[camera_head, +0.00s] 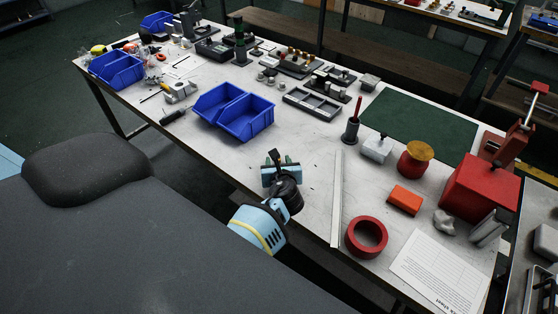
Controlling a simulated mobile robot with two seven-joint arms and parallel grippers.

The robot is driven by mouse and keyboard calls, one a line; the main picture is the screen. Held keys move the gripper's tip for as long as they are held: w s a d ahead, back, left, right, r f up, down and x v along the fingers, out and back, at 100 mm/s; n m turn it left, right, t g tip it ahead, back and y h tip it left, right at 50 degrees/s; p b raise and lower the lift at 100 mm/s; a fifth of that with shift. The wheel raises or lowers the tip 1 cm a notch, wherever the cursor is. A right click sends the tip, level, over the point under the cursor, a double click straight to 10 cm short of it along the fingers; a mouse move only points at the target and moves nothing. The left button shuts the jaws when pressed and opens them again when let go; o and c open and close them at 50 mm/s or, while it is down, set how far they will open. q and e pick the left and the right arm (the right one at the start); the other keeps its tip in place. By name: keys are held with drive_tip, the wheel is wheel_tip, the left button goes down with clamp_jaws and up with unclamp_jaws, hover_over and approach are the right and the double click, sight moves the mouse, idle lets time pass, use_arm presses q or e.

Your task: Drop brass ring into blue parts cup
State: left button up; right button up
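A blue parts bin with two compartments (234,124) stands near the front edge of the table, left of centre. More blue bins stand at the far left (116,70) and far back left (156,21); I cannot tell which one is the task's cup. I cannot pick out the brass ring; small brass-coloured parts (290,54) stand in a dark holder at the back. My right gripper (279,161) is over the table's front edge, right of and nearer than the middle blue bin. Its fingertips are too small to read, and no held object is clear. My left gripper is out of view.
A ruler (337,198), red tape roll (366,237), orange block (405,199) and red box (480,189) lie on the right. Bare tabletop surrounds the middle bin.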

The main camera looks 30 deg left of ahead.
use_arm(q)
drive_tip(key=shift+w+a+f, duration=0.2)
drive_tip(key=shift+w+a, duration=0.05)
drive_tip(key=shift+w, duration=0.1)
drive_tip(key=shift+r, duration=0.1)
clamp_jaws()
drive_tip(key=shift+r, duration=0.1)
